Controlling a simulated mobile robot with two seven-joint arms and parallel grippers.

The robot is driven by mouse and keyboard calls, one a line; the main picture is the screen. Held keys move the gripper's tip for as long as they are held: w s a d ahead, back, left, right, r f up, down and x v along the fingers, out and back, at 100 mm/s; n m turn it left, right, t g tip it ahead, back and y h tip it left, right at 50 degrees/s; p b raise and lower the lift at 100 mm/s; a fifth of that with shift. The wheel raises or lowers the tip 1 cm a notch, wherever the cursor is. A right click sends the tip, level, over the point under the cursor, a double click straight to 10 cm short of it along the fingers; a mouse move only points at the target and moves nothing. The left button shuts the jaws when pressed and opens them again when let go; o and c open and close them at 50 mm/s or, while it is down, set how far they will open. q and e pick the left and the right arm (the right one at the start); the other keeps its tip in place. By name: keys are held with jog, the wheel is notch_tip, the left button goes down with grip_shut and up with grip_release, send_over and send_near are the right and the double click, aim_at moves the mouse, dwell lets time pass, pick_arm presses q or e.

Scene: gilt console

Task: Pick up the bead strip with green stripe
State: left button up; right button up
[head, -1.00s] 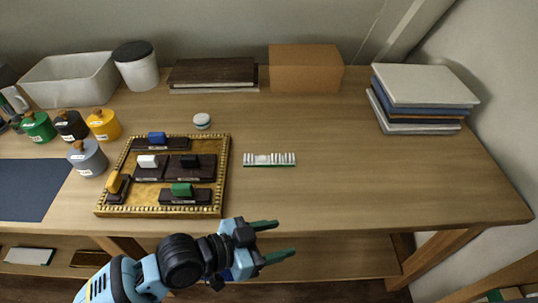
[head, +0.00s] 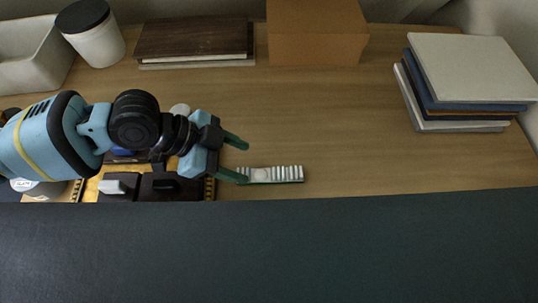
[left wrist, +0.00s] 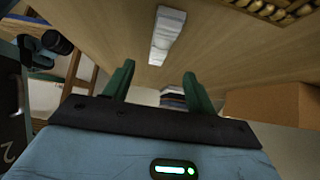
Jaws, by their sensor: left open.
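The bead strip (head: 277,176) is a short row of white ribs with a green stripe along its front edge. It lies on the wooden table, right of the gilt tray (head: 209,190). My left gripper (head: 243,162) is open and empty, its green fingers pointing right at the strip's left end; the lower fingertip overlaps that end in the head view. In the left wrist view, the pale strip (left wrist: 167,35) lies ahead of the open fingers (left wrist: 158,72), apart from them in the picture. I cannot tell whether they touch. My right gripper is not in view.
A brown cardboard box (head: 316,32), a dark book stack (head: 192,40) and a white canister (head: 95,36) stand at the back. A stack of pale and blue books (head: 470,75) stands at right. The table right of the strip is clear. A dark surface covers the bottom of the head view.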

aim_at(268, 172)
pick_arm(q)
jog(key=shift+s+d, duration=0.15)
jog(key=shift+s, duration=0.25)
jog(key=shift+x, duration=0.9)
jog(key=shift+w+d+f, duration=0.15)
jog(key=shift+d+f, duration=0.1)
jog(key=shift+f, duration=0.1)
jog(key=x, duration=0.4)
jog(key=shift+w+d+f+p, duration=0.2)
jog(key=shift+d+f+p, duration=0.05)
jog(key=shift+f+p, duration=0.1)
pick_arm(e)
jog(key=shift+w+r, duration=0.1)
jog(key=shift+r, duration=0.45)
pick_arm(q)
jog(key=shift+c, duration=0.2)
